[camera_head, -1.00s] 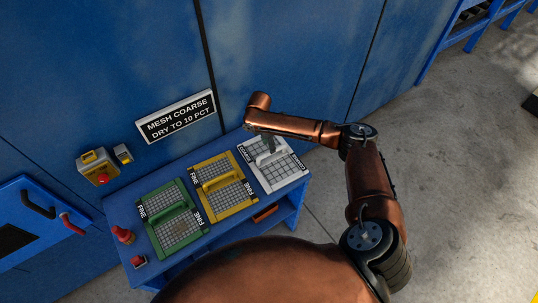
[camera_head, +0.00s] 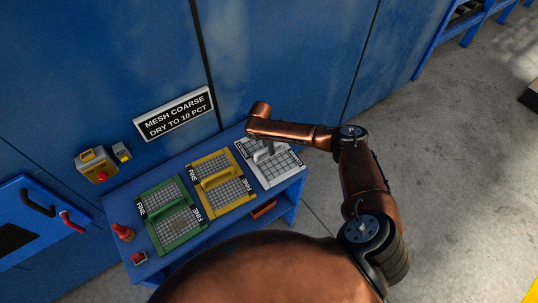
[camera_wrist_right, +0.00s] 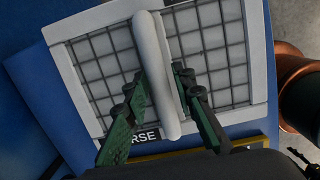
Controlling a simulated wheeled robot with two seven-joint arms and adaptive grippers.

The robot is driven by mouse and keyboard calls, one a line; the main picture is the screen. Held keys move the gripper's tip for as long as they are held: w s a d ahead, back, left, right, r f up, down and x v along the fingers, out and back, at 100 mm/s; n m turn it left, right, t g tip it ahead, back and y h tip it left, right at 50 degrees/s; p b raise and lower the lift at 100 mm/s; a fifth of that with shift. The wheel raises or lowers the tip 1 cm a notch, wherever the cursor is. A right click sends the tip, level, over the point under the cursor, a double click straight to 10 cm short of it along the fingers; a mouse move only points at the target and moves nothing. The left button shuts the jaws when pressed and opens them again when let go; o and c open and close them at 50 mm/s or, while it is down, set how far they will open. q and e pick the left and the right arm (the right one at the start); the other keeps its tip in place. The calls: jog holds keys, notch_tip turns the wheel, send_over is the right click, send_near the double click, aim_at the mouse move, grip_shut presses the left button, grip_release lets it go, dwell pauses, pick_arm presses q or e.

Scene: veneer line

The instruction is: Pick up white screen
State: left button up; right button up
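The white screen (camera_head: 283,171) lies at the right end of the blue stand, a grey mesh in a white frame. It fills much of the right wrist view (camera_wrist_right: 238,117), with its pale bar handle (camera_wrist_right: 150,45) across the middle. My right gripper (camera_head: 268,150) is over the screen. In the wrist view its green-and-black fingers (camera_wrist_right: 160,72) lie close against both sides of the handle and appear shut on it. The screen appears still flat on the stand. My left gripper is not in view.
A yellow screen (camera_head: 222,190) and a green screen (camera_head: 172,218) lie left of the white one on the blue stand (camera_head: 165,263). A red knob (camera_head: 122,232) is at the left end. A blue wall with a mesh sign (camera_head: 173,113) rises behind. Open floor lies right.

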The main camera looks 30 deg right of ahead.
grip_shut()
dwell(0.6)
